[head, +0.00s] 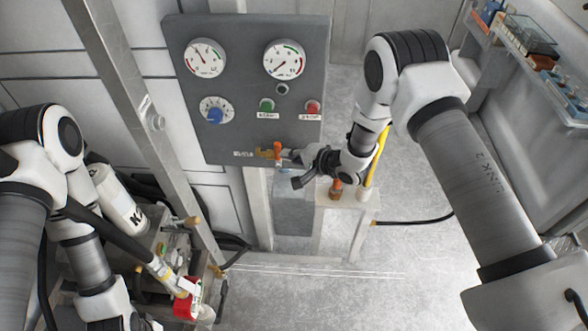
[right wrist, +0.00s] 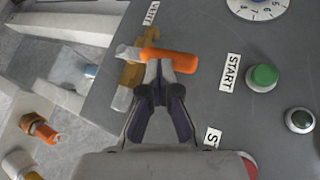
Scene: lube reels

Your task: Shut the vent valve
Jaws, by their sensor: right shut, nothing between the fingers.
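The vent valve (head: 277,150) is a small brass valve with an orange lever at the lower edge of the grey panel. In the right wrist view its orange lever (right wrist: 175,61) lies across the brass body (right wrist: 131,75), upright relative to the panel. My right gripper (head: 288,155) is shut and empty, just right of the lever. In the right wrist view its closed fingertips (right wrist: 160,68) overlap the lever's near side; I cannot tell whether they touch. My left arm comes in at the lower left, and its fingers are not visible.
An orange-topped fitting (head: 336,187) stands below. Equipment with a red part (head: 187,298) fills the lower left.

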